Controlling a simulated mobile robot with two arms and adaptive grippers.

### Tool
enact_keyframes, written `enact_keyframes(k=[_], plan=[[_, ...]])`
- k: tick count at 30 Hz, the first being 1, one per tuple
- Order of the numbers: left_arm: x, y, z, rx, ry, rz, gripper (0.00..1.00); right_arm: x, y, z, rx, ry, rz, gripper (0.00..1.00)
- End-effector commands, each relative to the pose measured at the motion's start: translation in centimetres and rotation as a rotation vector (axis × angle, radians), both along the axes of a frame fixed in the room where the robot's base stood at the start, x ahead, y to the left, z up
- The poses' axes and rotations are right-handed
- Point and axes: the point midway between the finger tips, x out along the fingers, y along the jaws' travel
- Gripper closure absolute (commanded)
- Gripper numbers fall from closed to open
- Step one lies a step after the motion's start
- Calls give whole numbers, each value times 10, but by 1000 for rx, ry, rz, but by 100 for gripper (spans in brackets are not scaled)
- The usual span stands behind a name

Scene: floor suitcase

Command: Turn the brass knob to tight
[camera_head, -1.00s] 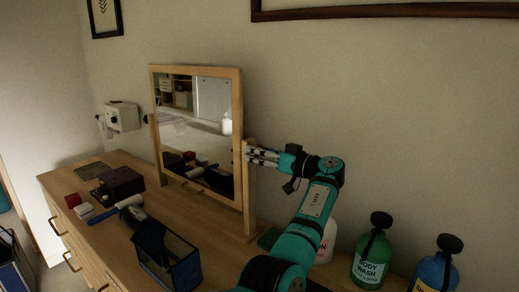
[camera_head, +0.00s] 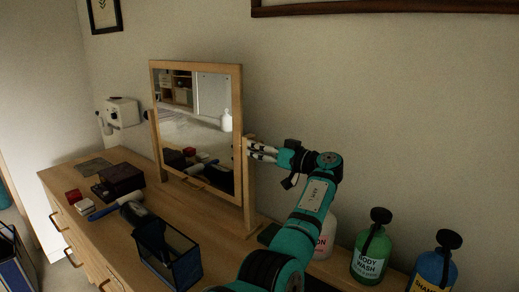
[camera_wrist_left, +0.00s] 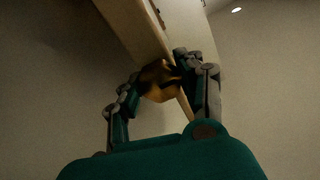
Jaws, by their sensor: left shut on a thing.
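The brass knob (camera_wrist_left: 158,82) shows in the left wrist view between my two fingers, at the side of a pale wooden post. My left gripper (camera_wrist_left: 158,84) is shut on it. In the head view my left gripper (camera_head: 251,148) reaches the upper part of the right post of a wood-framed tilting mirror (camera_head: 197,125). The fingers hide the knob there. The mirror stands upright on the dresser. I cannot read any mark for tight. My right gripper is not in view.
The dresser (camera_head: 215,225) carries a dark mesh basket (camera_head: 168,258), a dark box (camera_head: 121,178) and brushes at left. A green body wash bottle (camera_head: 371,250) and a blue bottle (camera_head: 435,266) stand at right, near my arm. A wall is close behind.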

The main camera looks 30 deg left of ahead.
Motion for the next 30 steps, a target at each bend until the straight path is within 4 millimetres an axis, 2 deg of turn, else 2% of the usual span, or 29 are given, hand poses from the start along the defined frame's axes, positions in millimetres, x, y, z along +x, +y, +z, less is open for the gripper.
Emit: enact_keyframes(k=[11, 20, 30], plan=[[0, 0, 0, 17, 199, -1, 94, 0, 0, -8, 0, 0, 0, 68], [0, 0, 1, 40, 480, -1, 95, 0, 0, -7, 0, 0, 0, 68], [0, 0, 2, 65, 803, -1, 95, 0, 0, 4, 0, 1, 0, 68]])
